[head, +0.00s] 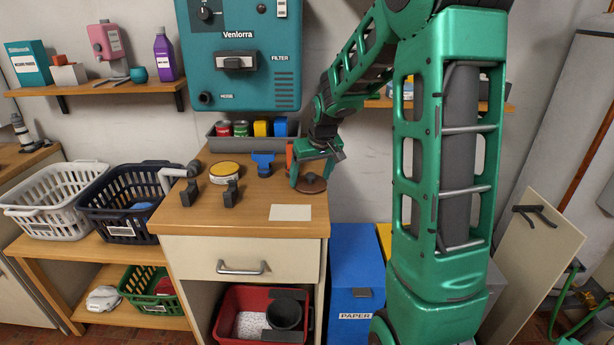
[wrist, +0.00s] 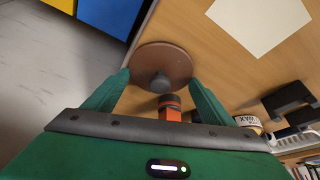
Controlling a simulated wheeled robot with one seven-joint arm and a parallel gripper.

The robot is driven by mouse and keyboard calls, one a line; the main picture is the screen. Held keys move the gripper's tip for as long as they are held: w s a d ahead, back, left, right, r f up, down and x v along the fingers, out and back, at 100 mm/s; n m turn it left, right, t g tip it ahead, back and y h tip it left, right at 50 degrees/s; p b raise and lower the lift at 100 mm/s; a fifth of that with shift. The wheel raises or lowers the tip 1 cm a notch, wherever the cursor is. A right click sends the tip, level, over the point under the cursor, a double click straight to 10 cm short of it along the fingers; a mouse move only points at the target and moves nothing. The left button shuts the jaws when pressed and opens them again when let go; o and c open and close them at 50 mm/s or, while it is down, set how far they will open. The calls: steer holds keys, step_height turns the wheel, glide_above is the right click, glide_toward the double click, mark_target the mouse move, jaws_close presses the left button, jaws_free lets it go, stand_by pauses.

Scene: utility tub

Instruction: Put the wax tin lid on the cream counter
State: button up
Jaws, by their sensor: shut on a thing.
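The wax tin lid is a brown round disc with a dark knob, seen in the wrist view (wrist: 178,62) and in the head view (head: 312,185). My gripper (head: 308,180) is shut on it, with a finger at either side of the disc in the wrist view (wrist: 159,78). The lid is at the right end of the wood-topped counter (head: 245,222), which has a cream drawer front. I cannot tell whether the lid touches the top. The wax tin (head: 224,172), with a yellow top, stands farther left on the counter.
A pale card (head: 290,212) lies in front of the lid. An orange-and-black object (wrist: 170,106) is close by my gripper. A blue object (head: 263,163) and dark brackets (head: 231,194) stand left. A grey tray (head: 250,142) lines the back. A blue bin (head: 355,270) stands below right.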

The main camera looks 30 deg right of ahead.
steer(key=o, duration=1.2)
steer(key=v, duration=1)
steer(key=shift+r, duration=0.3)
steer(key=s+a+f+m+g, duration=0.2)
steer(key=s+f, duration=0.1)
steer(key=s, duration=1.3)
steer(key=s+a+f+m+g+y, duration=0.1)
steer(key=s+a+f+m+g, duration=0.1)
steer(key=s, duration=1.4)
steer(key=shift+s+a+f+g, duration=0.3)
steer(key=shift+s+a+f, duration=0.1)
steer(key=shift+f, duration=0.2)
